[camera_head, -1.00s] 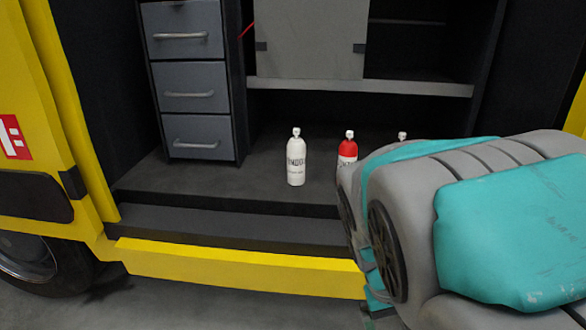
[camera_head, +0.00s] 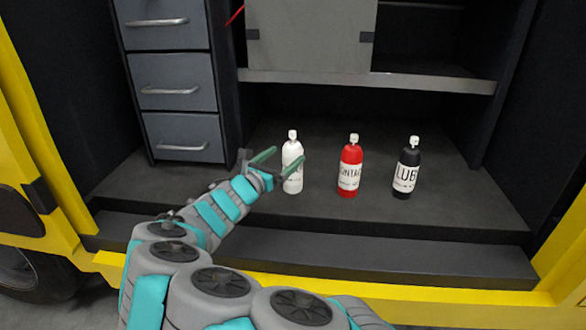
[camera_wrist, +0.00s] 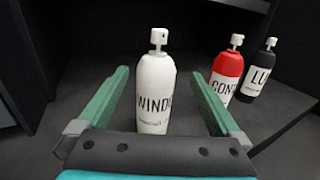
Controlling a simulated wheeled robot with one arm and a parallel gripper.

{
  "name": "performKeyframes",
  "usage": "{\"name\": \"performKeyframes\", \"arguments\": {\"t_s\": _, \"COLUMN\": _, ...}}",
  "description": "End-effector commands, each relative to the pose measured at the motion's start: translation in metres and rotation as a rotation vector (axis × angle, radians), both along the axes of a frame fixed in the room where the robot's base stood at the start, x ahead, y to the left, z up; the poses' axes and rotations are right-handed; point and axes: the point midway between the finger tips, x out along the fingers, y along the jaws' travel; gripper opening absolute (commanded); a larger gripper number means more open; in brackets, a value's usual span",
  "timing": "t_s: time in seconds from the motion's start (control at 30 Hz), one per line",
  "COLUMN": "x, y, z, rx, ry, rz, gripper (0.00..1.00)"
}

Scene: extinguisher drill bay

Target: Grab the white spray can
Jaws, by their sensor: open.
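The white spray can (camera_head: 292,168) stands upright on the dark floor of the vehicle bay, leftmost of three cans. In the wrist view the white can (camera_wrist: 155,92) shows its label and nozzle, and stands between the two green fingers. My gripper (camera_head: 283,162) is open, with one finger on each side of the can in the head view. In the wrist view my gripper (camera_wrist: 160,85) shows gaps between its fingers and the can; it does not grip it. The can's base is partly hidden by the gripper's palm in the wrist view.
A red can (camera_head: 350,166) and a black can (camera_head: 406,168) stand to the right, with free floor between. Grey drawers (camera_head: 178,80) rise at the left. A shelf (camera_head: 370,80) runs above and behind the cans. A step (camera_head: 400,247) lies in front.

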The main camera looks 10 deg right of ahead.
Motion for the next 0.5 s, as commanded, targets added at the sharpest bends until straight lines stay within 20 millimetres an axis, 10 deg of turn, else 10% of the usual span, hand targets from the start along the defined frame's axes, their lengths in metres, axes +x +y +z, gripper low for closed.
{"name": "performKeyframes", "arguments": {"t_s": 0.5, "x": 0.032, "y": -0.014, "z": -0.015, "rx": 0.016, "ry": 0.025, "rz": 0.027, "gripper": 1.0}}
